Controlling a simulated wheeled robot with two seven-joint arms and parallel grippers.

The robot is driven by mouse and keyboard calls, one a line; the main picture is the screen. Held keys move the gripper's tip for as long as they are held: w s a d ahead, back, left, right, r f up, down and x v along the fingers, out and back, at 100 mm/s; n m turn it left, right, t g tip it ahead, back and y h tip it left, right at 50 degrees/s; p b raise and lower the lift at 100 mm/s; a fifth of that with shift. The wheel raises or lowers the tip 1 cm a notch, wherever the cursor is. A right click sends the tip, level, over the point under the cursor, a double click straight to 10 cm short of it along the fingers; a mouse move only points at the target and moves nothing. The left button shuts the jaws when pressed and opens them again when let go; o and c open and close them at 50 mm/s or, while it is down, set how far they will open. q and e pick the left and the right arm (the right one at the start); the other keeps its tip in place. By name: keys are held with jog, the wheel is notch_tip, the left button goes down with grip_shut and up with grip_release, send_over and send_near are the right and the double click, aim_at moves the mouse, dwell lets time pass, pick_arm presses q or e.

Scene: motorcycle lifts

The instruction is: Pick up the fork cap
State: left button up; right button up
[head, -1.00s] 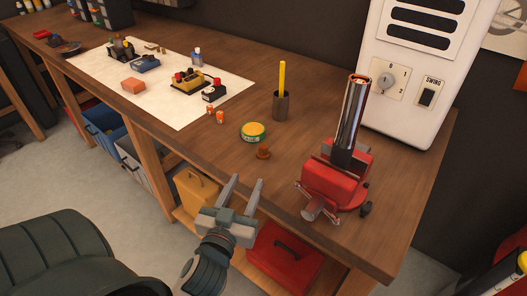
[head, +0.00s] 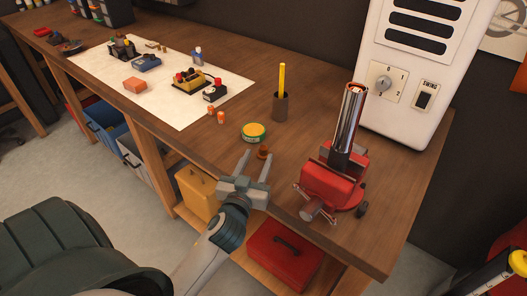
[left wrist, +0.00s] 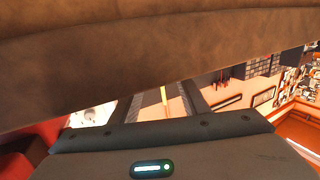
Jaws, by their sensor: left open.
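The fork cap appears to be the small copper-brown piece (head: 263,152) on the bench, just in front of the green and yellow tin. My left gripper (head: 257,156) is open at the bench's front edge, its fingers pointing toward the cap. In the head view the cap shows by the fingertips, nearer the right finger, which partly covers it. I cannot tell whether they touch. In the left wrist view the two fingers (left wrist: 158,104) stand apart, and a large brown surface covers their far ends. The cap cannot be made out there. My right gripper is not in view.
A red vise (head: 333,185) holding a chrome tube (head: 349,118) stands right of the gripper. The tin (head: 254,132) and a cup (head: 280,107) with a yellow stick are behind the cap. A white mat (head: 115,92) with several parts lies left. A white machine (head: 421,65) stands behind.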

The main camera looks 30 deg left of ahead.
aim_at(262, 151)
pick_arm(q)
jog(key=shift+w+a+r, duration=0.1)
jog(key=shift+w, duration=0.25)
jog(key=p+x, duration=0.2)
jog(key=x, duration=0.1)
jog(key=shift+w+r, duration=0.1)
jog(key=shift+w, duration=0.35)
jog(key=shift+w+a, duration=0.1)
jog(key=shift+w, duration=0.25)
grip_shut()
